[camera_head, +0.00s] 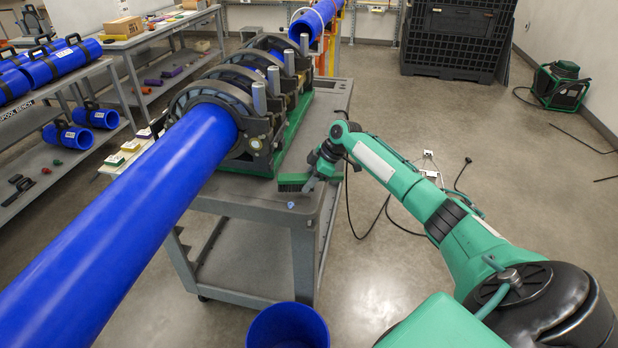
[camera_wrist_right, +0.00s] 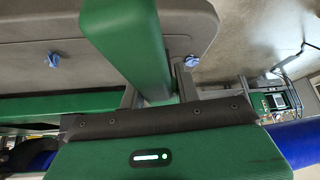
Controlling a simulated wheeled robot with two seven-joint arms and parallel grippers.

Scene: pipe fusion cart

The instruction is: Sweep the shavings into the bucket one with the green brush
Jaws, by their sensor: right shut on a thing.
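My right gripper (camera_head: 318,174) is shut on the green brush (camera_head: 295,183). The brush is over the grey cart top near its front right corner; contact with the top is unclear. In the right wrist view the brush (camera_wrist_right: 125,35) hides part of the cart top. A small blue shaving (camera_head: 291,204) lies on the cart top just in front of the brush. The right wrist view shows two blue shavings, one (camera_wrist_right: 53,60) left and one (camera_wrist_right: 191,61) right of the brush. A blue bucket (camera_head: 287,328) stands on the floor below the cart's front edge, partly cut off. My left gripper is out of view.
The grey cart (camera_head: 262,200) carries a black clamp machine (camera_head: 245,105) on a green base. A long blue pipe (camera_head: 130,215) runs through the clamps towards the lower left. Shelves (camera_head: 60,160) stand at the left. Black cables (camera_head: 385,215) lie on the floor right of the cart.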

